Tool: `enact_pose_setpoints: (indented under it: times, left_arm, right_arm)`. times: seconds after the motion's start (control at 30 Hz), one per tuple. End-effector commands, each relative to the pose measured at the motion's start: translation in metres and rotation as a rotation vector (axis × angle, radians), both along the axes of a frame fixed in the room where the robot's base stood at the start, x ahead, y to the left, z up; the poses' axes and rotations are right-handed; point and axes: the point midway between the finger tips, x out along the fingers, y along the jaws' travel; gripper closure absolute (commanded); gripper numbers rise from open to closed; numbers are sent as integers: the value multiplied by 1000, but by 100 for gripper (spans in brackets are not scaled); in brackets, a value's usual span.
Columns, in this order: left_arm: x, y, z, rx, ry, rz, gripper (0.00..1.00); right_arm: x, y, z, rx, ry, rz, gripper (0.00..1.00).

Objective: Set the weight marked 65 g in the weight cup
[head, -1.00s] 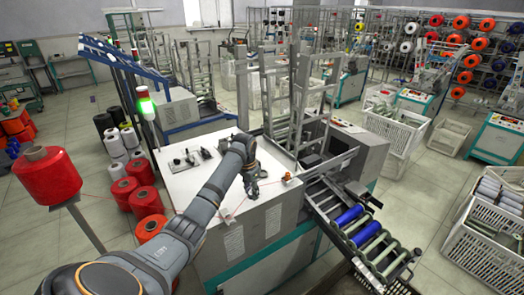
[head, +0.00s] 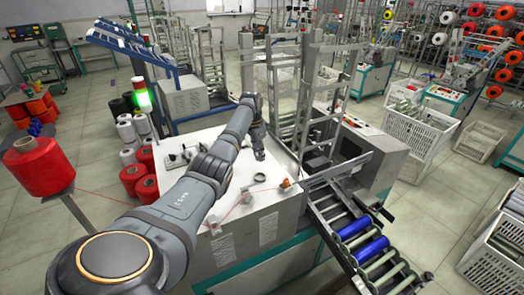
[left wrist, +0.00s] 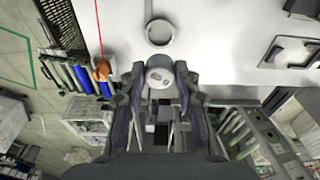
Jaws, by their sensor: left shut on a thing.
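My left gripper (head: 259,155) is over the white machine top in the head view. In the left wrist view its fingers (left wrist: 159,82) are shut on a small round pale metal weight (left wrist: 159,73), held between the tips. Marks on its top face are too small to read. A round cup with a grey rim, likely the weight cup (left wrist: 146,34), lies beyond the fingertips on the white top. It also shows in the head view (head: 260,178), just below the gripper. The weight and the cup are apart. My right gripper is not in view.
An orange-topped part (head: 285,183) with a red thread stands at the white top's (head: 232,205) right edge. Small dark fixtures (head: 178,157) sit at its left. A roller rack with blue bobbins (head: 362,240) is at right. The top around the cup is mostly bare.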

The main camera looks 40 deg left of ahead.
Motion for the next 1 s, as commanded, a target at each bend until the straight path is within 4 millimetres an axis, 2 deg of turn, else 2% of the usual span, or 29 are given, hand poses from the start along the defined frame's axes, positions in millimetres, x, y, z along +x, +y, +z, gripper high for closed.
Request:
enact_pose_setpoints:
  times: [0.03, 0.1, 0.23, 0.43, 0.5, 0.57, 0.63, 0.83, 1.0]
  left_arm:
    - [0, 0, -2, -1, 0, 0, 100]
    - [0, -1, -7, -2, 2, 0, 100]
    - [0, -1, -23, -2, 3, 0, 100]
    - [0, -1, -52, -2, 3, 0, 100]
    - [0, -1, -69, -1, 0, -1, 100]
    - [0, -1, -77, -1, 0, -1, 100]
    - [1, 0, -68, 0, -1, 0, 100]
    - [0, -1, -69, -1, 0, 0, 100]
    - [0, -1, -73, -1, 0, 0, 100]
  right_arm:
    - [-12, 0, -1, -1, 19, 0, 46]
    - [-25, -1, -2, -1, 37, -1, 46]
    - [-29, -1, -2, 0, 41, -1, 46]
    - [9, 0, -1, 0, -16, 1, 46]
    - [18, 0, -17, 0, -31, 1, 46]
    - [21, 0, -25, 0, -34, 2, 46]
    - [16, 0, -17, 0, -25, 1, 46]
    - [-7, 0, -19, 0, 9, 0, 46]
    - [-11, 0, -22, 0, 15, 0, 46]
